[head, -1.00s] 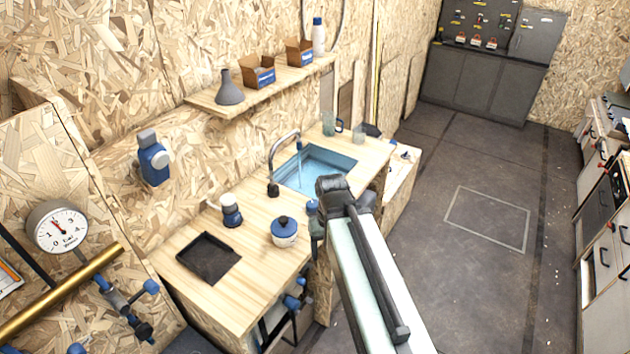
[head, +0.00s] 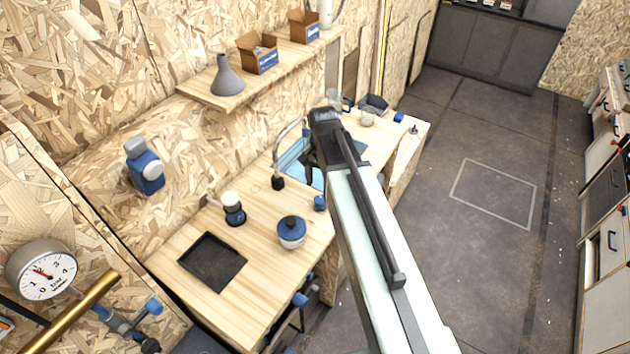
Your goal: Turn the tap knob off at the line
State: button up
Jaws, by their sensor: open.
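The tap (head: 289,135) is a curved grey spout with a dark base, standing at the sink (head: 290,165) in the wooden counter. A small blue knob (head: 320,202) sits at the counter's front edge, close to the sink; it looks like the tap knob. A line on it is too small to make out. My gripper (head: 309,158) is open and empty, above the sink to the right of the spout. It looks apart from the blue knob. My arm hides much of the sink and any water under the spout.
A shelf (head: 245,92) runs above. A gauge (head: 42,270) and brass pipe (head: 75,310) are at left. Floor at right is clear.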

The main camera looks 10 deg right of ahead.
aim_at(321, 199)
jog(key=shift+s+r, duration=0.35)
jog(key=shift+r, duration=0.25)
jog(key=shift+w+f, duration=0.25)
jog(key=shift+f, duration=0.25)
notch_tip(321, 199, down, 7)
jog(key=b, duration=0.8)
jog(key=shift+s+a+f, duration=0.1)
jog(key=shift+f, duration=0.1)
jog(key=shift+r, duration=0.15)
